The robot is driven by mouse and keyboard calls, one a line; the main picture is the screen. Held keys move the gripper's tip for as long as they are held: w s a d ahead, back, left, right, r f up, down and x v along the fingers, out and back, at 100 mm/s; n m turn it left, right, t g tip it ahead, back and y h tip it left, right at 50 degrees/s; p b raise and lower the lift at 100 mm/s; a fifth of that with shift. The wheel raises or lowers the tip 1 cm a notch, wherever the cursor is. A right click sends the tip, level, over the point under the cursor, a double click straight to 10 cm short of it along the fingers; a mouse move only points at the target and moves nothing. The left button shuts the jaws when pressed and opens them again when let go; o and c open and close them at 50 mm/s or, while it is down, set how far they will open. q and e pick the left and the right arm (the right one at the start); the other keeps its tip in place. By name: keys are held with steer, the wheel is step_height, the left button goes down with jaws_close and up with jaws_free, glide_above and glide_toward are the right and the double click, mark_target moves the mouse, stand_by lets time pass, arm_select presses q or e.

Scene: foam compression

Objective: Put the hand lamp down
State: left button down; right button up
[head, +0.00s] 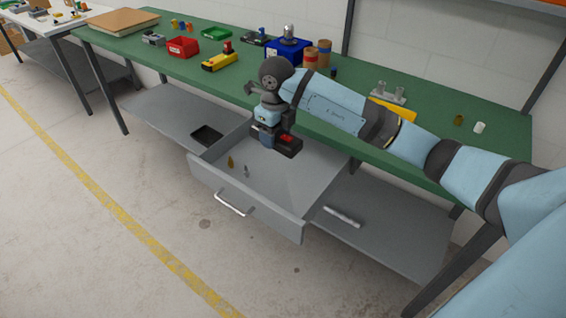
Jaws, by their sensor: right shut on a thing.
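My right gripper (268,138) points down over the open grey drawer (248,210) under the green bench. It is shut on a dark thing with a red part, which I take to be the hand lamp (288,146). The lamp is at or just above the drawer's opening, near its back right; I cannot tell whether it touches the drawer. My fingertips are small and partly hidden by the lamp and wrist. My left gripper is not in view.
Two small items (231,161) lie in the drawer, whose front middle is bare. The green workbench (460,160) holds a red bin (183,47), a yellow tool (219,61), a blue bin (289,50) and brown cylinders (324,53). A black tray (206,135) sits on the lower shelf.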

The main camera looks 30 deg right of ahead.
mark_target(296, 189)
steer(key=d+f+m, duration=0.1)
steer(key=d+m, duration=0.5)
steer(key=m, duration=1.1)
steer(key=shift+m, duration=0.3)
steer(key=f, duration=1.3)
steer(key=s+f, duration=0.1)
steer(key=f, duration=0.6)
steer(key=shift+d, duration=0.2)
steer(key=o, duration=1)
steer(key=shift+f, duration=0.1)
steer(key=shift+o, duration=0.2)
steer(key=shift+r, duration=0.25)
step_height(296, 189, up, 12)
